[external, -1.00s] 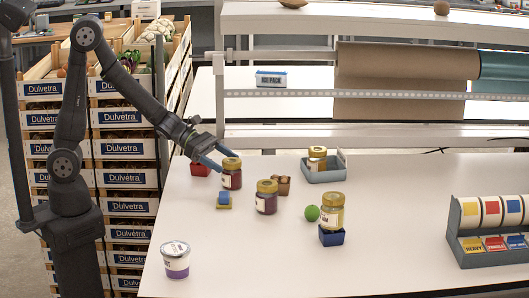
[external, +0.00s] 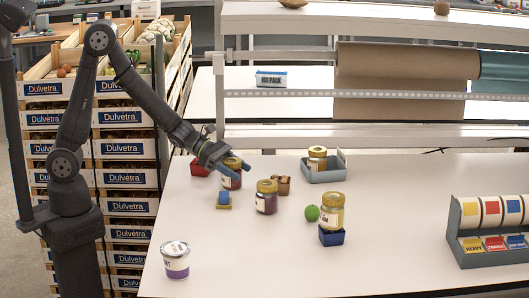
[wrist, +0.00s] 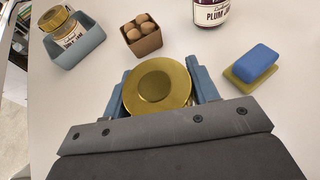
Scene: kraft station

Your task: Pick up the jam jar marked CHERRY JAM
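A jar with a gold lid and dark red contents (external: 231,181) stands upright at the back left of the table. Its label is too small to read outside and hidden in the wrist view, where its gold lid (wrist: 158,87) shows from above. My gripper (external: 230,169) is down at this jar, its blue fingers (wrist: 160,90) apart on either side of it. I cannot tell whether they touch it. Another jar (external: 267,198), labelled PLUM in the wrist view (wrist: 209,12), stands nearby. One jar (external: 330,212) is on a blue box and one (external: 317,157) is in a grey tray.
A brown egg box (external: 282,186), a blue-and-yellow sponge-like stack (external: 224,201) and a red box (external: 200,168) are close by. A green ball (external: 312,213) lies farther right, the grey tray (external: 325,175) behind. A white cup (external: 175,260) stands at front left. The front middle is clear.

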